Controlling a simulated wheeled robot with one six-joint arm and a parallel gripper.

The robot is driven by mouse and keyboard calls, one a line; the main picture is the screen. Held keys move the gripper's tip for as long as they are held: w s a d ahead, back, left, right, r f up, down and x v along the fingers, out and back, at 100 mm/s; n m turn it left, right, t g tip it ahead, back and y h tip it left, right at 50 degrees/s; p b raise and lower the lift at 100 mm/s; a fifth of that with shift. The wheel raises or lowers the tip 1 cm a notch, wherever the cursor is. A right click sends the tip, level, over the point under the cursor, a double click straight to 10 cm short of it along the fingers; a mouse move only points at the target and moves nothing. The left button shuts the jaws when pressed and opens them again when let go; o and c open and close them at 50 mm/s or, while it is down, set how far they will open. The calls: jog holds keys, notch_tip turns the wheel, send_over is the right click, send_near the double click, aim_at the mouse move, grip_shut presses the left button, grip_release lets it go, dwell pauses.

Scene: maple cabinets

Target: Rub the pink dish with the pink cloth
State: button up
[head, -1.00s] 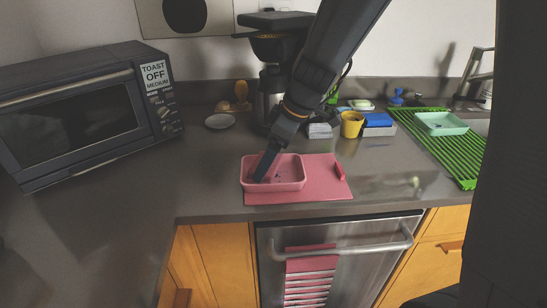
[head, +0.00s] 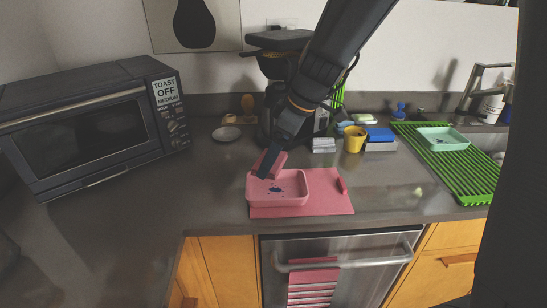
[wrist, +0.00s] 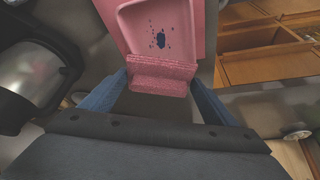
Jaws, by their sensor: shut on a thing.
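The pink dish (head: 293,197) sits on a pink mat on the counter, with dark blue spots on its floor. The spots also show in the dish (wrist: 178,15) in the wrist view. My gripper (head: 264,166) is shut on the pink cloth (head: 271,162), a folded block held above the dish's back left rim. In the wrist view the cloth (wrist: 161,76) spans between the two fingertips (wrist: 158,82) and covers the near end of the dish. I cannot tell whether the cloth touches the rim.
A toaster oven (head: 95,130) stands left. A coffee maker, yellow cup (head: 354,139) and green rack (head: 465,170) are behind and right.

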jog(key=shift+r+p, duration=0.9)
jog(key=shift+r, duration=0.6)
